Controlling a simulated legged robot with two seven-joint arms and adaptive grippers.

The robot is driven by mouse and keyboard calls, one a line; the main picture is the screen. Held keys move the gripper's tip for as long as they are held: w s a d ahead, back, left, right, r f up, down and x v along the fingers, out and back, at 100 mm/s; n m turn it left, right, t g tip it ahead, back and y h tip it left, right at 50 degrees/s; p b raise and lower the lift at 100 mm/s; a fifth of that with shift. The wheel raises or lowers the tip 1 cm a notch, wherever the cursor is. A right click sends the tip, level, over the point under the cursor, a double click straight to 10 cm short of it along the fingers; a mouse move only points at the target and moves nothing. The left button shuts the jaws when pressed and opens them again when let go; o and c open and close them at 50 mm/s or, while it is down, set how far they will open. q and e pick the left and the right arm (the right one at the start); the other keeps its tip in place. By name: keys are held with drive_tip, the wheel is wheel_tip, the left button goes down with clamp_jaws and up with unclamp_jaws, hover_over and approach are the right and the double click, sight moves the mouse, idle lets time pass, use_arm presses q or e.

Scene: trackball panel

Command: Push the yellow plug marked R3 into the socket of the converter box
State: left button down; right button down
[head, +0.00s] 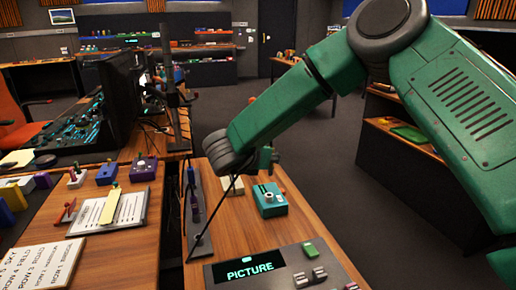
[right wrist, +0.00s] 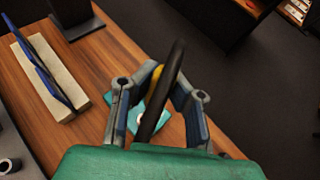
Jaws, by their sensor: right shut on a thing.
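The converter box is probably the small teal box (head: 269,203) on the wooden desk, with a pale round fitting on top. It shows partly in the right wrist view (right wrist: 159,117), behind the fingers. My right gripper (head: 265,160) is above and just behind this box in the head view. In the right wrist view its fingers (right wrist: 158,100) are closed around a yellow plug (right wrist: 157,74), mostly hidden by a thick black cable (right wrist: 172,75). The R3 mark cannot be read. I cannot tell whether the plug touches the box. My left gripper is not in view.
A console with a "PICTURE" display (head: 247,268) stands in front of the box. A dark upright strip with coloured parts (head: 194,205) stands to its left. A pale block with blue bars (right wrist: 48,85) lies left in the wrist view.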

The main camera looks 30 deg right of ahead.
sight(269, 174)
drive_tip(key=shift+a, duration=0.15)
drive_tip(key=shift+n+b, duration=0.3)
drive_tip(key=shift+b, duration=0.05)
drive_tip(key=shift+t, duration=0.3)
drive_tip(key=shift+f+b, duration=2.35)
drive_tip(key=shift+f, duration=0.5)
drive_tip(key=shift+b, duration=0.6)
drive_tip(key=shift+f+b, duration=1.45)
drive_tip(key=shift+f, duration=0.1)
drive_tip(key=c, duration=1.6)
unclamp_jaws()
